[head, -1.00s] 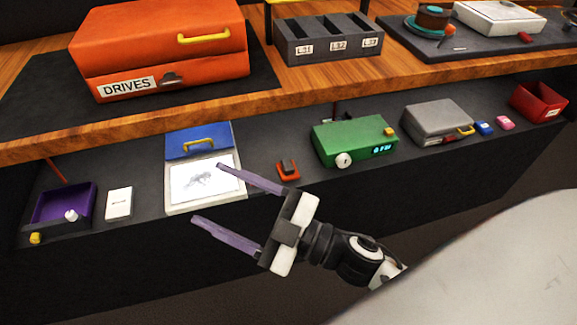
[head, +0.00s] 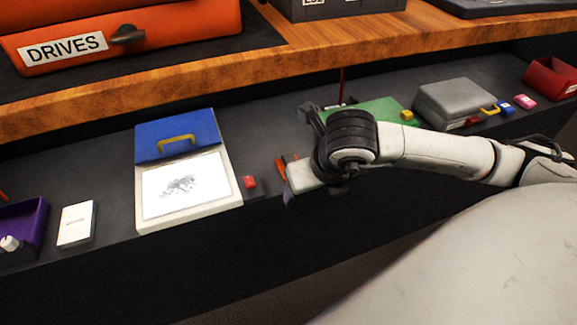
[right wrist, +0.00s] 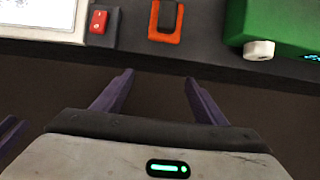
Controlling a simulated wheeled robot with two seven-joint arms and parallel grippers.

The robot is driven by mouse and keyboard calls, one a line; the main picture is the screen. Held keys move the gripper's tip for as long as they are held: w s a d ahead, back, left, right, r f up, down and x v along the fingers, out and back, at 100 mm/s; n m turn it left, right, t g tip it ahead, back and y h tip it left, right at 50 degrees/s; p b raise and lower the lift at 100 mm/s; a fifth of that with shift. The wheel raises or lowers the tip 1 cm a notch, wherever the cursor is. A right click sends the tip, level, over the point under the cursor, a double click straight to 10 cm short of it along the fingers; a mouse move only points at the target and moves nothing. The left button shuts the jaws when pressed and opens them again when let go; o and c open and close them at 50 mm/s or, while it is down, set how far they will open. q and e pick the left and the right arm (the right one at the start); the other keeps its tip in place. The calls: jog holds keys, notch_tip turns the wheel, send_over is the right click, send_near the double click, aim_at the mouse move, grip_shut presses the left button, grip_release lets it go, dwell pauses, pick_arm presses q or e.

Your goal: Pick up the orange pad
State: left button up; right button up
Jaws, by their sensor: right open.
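The orange pad (right wrist: 166,18) lies on the dark shelf near its front edge, with a dark block on it. In the head view the pad (head: 281,167) is mostly hidden behind my right gripper. My right gripper (right wrist: 159,76) is open, with its two purple fingers apart and nothing between them. Its fingertips point toward the pad and are apart from it in the right wrist view. In the head view the right gripper (head: 289,190) is seen from behind, its fingers mostly hidden. A purple sliver at the left edge of the right wrist view looks like a left finger (right wrist: 9,135).
A small red block (head: 249,182) and a white-and-blue case (head: 177,135) lie left of the pad. A green box (head: 376,108) with a white knob (right wrist: 258,50) stands right of it. The wooden shelf (head: 200,68) overhangs behind.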

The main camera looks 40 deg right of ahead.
aim_at(281, 163)
jog(key=w, duration=0.3)
jog(key=w+d+b, duration=0.1)
jog(key=w, duration=0.2)
jog(key=w+d+f, duration=0.1)
jog(key=w, duration=0.2)
jog(key=shift+w+f, duration=0.1)
jog(key=shift+w, duration=0.05)
jog(key=c, duration=1.1)
pick_arm(q)
jog(key=shift+d+f+g, duration=0.3)
jog(key=shift+d+f, duration=0.05)
jog(key=shift+d, duration=0.05)
pick_arm(e)
jog(key=shift+c, duration=0.2)
pick_arm(q)
jog(key=shift+w, duration=0.1)
